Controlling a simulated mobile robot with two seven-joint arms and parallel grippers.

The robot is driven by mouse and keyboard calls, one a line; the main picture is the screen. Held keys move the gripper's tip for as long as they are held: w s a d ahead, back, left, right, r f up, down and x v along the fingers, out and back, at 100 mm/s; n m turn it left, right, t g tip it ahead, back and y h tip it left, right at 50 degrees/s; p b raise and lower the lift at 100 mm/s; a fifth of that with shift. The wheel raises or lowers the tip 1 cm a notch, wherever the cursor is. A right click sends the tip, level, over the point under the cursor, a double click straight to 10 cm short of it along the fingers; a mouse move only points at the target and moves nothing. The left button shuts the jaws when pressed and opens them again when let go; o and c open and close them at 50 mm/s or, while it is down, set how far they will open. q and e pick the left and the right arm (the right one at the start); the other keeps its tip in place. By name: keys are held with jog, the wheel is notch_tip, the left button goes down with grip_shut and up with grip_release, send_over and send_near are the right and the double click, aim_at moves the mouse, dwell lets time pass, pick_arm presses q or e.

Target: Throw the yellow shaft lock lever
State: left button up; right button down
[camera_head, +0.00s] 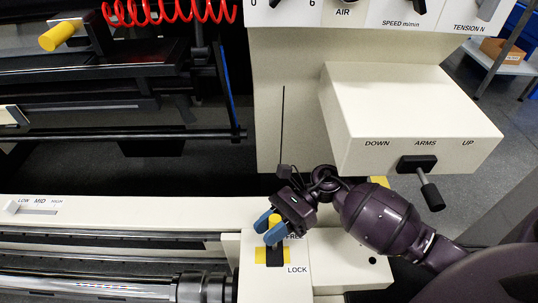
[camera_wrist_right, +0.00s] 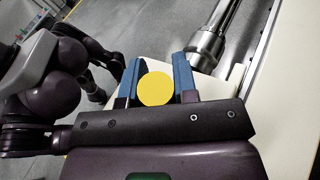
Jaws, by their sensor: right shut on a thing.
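The yellow shaft lock lever (camera_head: 275,219) stands on a cream block at the bottom centre of the head view, above a black slotted plate with a yellow patch. The label LOCK shows below it, and the label FREE is partly hidden by my gripper. My right gripper (camera_head: 267,223) has its blue fingers on either side of the yellow knob. In the right wrist view the round yellow knob (camera_wrist_right: 156,89) sits between the two blue fingers of the right gripper (camera_wrist_right: 157,80). The fingers are shut on it. My left gripper is not in view.
A cream box (camera_head: 410,115) with an ARMS lever (camera_head: 430,190) juts out above my right arm. A metal shaft (camera_head: 110,290) lies left of the lock block. A red coiled hose (camera_head: 165,10) and another yellow knob (camera_head: 58,37) are at the upper left.

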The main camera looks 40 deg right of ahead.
jog(key=shift+s+a+n+h, duration=0.25)
jog(key=shift+s+n+h, duration=0.1)
jog(key=shift+n+h, duration=0.05)
jog(key=c, duration=0.9)
grip_release()
jog(key=shift+w, duration=0.1)
